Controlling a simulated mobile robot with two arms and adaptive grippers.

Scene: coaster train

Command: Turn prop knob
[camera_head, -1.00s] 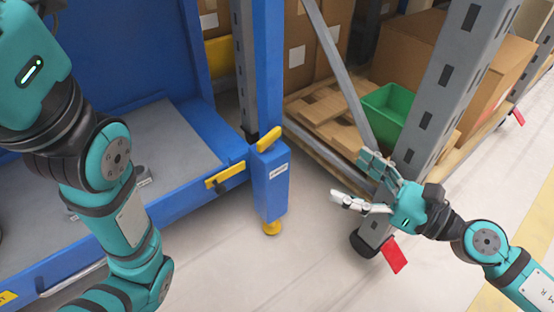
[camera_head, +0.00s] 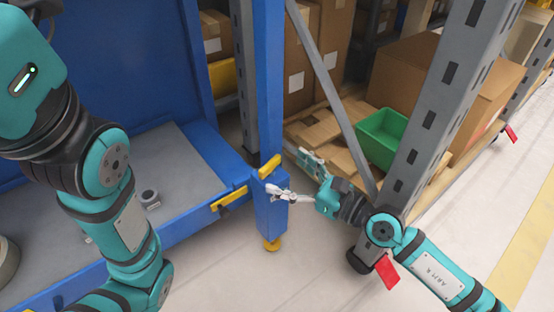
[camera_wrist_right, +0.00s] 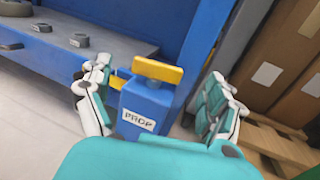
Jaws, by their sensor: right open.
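The prop knob (camera_head: 270,166) is a yellow bar on top of a blue box (camera_head: 270,215) on the blue post. In the right wrist view the knob (camera_wrist_right: 158,71) lies level above the box's white PROP label (camera_wrist_right: 139,120). My right gripper (camera_head: 288,174) is open and empty, just right of the knob and box in the head view. In the wrist view its fingers (camera_wrist_right: 153,88) stand apart on either side of the knob, with a gap on both sides. One finger overlaps the box's upper face in the head view. My left gripper is out of view; only the left arm shows.
A yellow handle (camera_head: 229,198) sticks out left of the box, on the blue frame's edge. A grey rack upright (camera_head: 440,95) and diagonal brace stand at right. A green bin (camera_head: 382,138) and cardboard boxes sit behind them. The floor in front is clear.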

